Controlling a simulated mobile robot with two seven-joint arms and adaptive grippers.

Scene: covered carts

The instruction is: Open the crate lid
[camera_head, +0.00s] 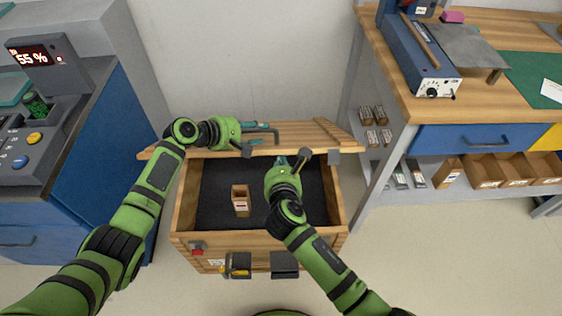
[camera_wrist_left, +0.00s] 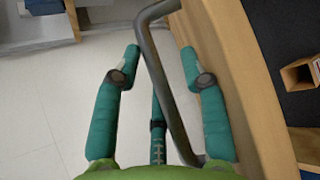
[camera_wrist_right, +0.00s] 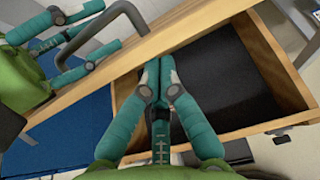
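The wooden crate (camera_head: 186,205) stands on the floor with its dark-lined inside exposed. Its plank lid (camera_head: 318,130) is raised along the far side, with a grey bar handle (camera_head: 276,134) on it. My left gripper (camera_head: 262,126) is at the handle; in the left wrist view the handle (camera_wrist_left: 160,85) passes between its spread fingers (camera_wrist_left: 162,65), with visible gaps. My right gripper (camera_head: 281,161) is over the crate opening near the lid's lower edge. In the right wrist view its fingertips (camera_wrist_right: 155,65) are together and empty, close to the lid; contact is unclear.
A small open box (camera_head: 240,201) stands inside the crate. Holders with tools (camera_head: 240,265) hang on its front. A blue cabinet (camera_head: 105,150) is at left; a workbench (camera_head: 440,105) with shelves is at right. Floor is clear in front to the right.

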